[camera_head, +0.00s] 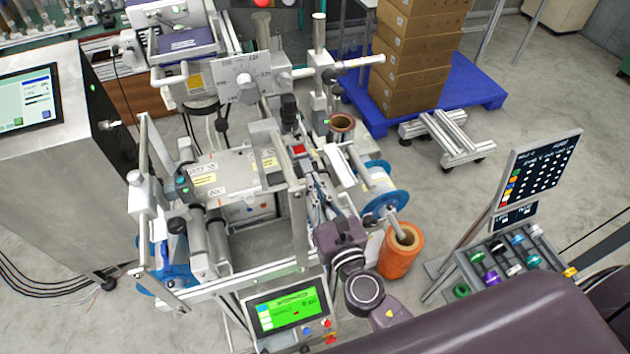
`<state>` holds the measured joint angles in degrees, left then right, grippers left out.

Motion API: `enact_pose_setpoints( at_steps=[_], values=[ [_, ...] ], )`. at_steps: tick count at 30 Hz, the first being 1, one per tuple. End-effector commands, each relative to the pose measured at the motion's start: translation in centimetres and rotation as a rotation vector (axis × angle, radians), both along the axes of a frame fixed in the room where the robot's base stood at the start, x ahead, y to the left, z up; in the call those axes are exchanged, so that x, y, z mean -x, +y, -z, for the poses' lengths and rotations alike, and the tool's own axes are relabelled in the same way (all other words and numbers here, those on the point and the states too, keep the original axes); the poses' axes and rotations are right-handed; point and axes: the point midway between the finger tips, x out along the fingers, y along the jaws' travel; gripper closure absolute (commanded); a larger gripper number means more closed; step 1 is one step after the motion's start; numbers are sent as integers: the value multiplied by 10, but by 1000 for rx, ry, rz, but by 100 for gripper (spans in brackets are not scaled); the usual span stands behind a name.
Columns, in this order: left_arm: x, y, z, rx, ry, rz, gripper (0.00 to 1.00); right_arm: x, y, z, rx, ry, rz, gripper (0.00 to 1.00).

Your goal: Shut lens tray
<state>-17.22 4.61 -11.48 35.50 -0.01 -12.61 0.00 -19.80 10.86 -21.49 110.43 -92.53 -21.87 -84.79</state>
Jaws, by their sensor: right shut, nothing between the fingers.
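A labelling machine with film reels (225,175) stands in the middle. No part of it can be clearly made out as the lens tray; a flat grey tray-like surface (268,243) lies open at its front, below the labelled box. My right gripper (320,192) reaches in from the lower right, its dark wrist in front of the machine's right side. Its fingers are shut and empty, close to the rail beside the blue reel (385,200). Whether they touch the machine is hard to tell. My left gripper is out of view.
An orange roll (401,252) stands just right of my right wrist. A green-lit screen (287,312) sits at the machine's front. A rack of coloured spools (507,258) and a dark panel (540,175) stand at right. Boxes (418,60) are stacked on a blue pallet (480,88) behind.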

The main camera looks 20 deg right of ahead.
Motion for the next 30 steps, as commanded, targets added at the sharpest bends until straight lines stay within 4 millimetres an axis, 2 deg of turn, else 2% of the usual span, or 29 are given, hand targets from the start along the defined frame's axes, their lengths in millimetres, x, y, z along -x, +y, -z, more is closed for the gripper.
enact_pose_setpoints(
  at_steps=[8,18,30],
  values=[
    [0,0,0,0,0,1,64,-1,0,0,0,0,0,100],
    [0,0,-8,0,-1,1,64,-38,2,-1,-1,0,0,100],
    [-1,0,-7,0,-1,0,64,-39,1,0,0,1,0,100]
  ],
)
